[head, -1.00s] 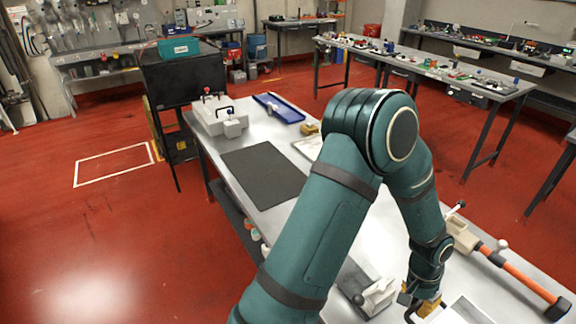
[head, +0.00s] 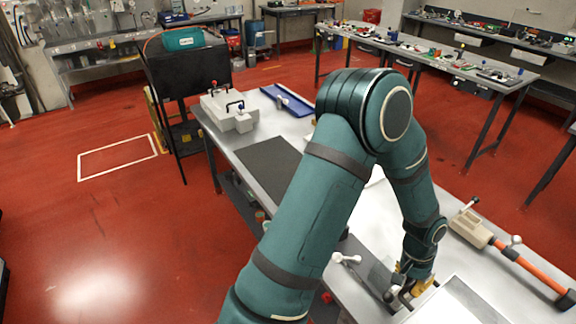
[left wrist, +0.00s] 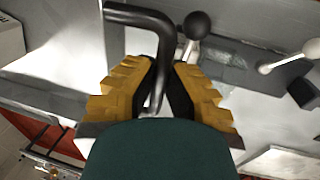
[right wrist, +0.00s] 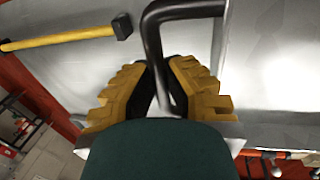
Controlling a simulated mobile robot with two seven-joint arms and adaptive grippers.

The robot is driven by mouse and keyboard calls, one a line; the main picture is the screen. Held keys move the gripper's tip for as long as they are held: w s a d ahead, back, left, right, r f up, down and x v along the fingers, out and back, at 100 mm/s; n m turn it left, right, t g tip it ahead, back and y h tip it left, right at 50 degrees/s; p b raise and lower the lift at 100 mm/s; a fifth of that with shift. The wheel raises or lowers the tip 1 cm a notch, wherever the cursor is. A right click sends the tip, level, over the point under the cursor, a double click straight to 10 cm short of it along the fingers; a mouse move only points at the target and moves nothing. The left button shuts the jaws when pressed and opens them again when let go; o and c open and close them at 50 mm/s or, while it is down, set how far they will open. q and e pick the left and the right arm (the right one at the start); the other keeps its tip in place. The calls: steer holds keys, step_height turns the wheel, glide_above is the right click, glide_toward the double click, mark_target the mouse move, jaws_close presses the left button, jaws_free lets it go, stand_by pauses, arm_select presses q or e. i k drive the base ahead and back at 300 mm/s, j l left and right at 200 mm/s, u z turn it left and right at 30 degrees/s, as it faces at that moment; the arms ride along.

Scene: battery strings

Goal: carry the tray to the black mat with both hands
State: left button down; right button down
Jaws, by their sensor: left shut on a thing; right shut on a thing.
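The tray (head: 428,312) is a pale, flat thing cut off at the bottom of the head view; most of it is hidden or out of frame. My left gripper (head: 412,284) is at its far end, by a black bent handle (head: 404,296). In the left wrist view, the yellow-padded fingers (left wrist: 162,85) are shut on this handle (left wrist: 150,18). In the right wrist view, my right gripper (right wrist: 165,85) is shut on a similar black handle (right wrist: 185,12). The right arm is out of the head view. The black mat (head: 268,164) lies flat farther along the table, partly behind my left arm.
A white case (head: 222,108) with black handles and a blue tray (head: 288,99) stand beyond the mat. A tool with an orange shaft (head: 530,268) lies at the table's right. White-knobbed grey items (head: 346,259) are near my left gripper. The mat's visible part is bare.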

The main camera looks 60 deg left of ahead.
mark_target(280, 166)
steer(key=k+j, duration=0.1)
steer(key=j, duration=0.3)
steer(key=k+j, duration=0.1)
steer(key=j, duration=2.9)
